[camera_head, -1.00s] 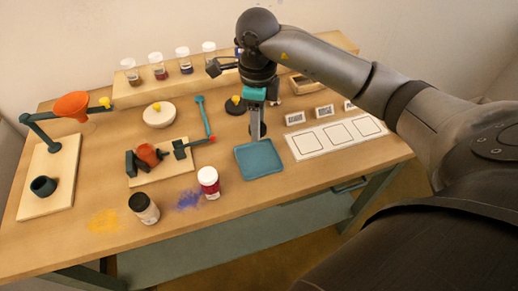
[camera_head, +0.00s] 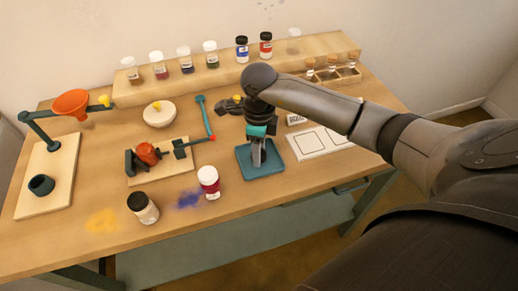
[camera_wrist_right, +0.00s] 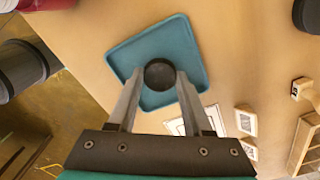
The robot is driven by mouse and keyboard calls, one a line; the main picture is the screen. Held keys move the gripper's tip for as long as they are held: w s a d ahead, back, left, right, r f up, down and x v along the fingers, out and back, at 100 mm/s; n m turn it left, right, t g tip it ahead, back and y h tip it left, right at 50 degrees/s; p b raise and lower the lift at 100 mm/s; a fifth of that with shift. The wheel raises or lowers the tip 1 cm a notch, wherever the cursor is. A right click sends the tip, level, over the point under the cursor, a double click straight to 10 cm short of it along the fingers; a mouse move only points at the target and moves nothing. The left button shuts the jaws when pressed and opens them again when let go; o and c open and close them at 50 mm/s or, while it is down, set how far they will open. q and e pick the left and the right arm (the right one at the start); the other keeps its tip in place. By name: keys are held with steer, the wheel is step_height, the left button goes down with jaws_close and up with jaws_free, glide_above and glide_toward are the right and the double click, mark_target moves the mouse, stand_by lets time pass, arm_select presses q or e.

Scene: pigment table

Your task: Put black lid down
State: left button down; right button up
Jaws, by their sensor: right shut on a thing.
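The black lid (camera_wrist_right: 159,74) is round and dark, held between the fingertips of my right gripper (camera_wrist_right: 157,80) in the right wrist view. The blue square tray (camera_wrist_right: 188,34) lies beneath it. In the head view my right gripper (camera_head: 258,160) points down over the tray (camera_head: 272,170), and the lid is mostly hidden there. Whether the lid touches the tray, I cannot tell. My left gripper is not in view.
A white-topped red jar (camera_head: 209,182) and a black-lidded jar (camera_head: 142,207) stand left of the tray. A white card mat (camera_head: 318,143) lies to its right. Behind is a shelf (camera_head: 215,80) with several jars. The tray's front side is clear.

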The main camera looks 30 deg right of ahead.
steer(key=shift+s+f+b, duration=0.1)
steer(key=shift+f+b, duration=0.45)
steer(key=shift+f, duration=0.05)
steer(key=o, duration=1.3)
steer(key=shift+s+a+f, duration=0.1)
steer(key=shift+f, duration=0.1)
steer(key=shift+c, duration=0.2)
steer(key=shift+r+p, duration=0.45)
steer(key=shift+p, duration=0.05)
step_height(320, 180, up, 13)
steer(key=p, duration=0.1)
steer(key=shift+w, duration=0.2)
steer(key=shift+f, duration=0.1)
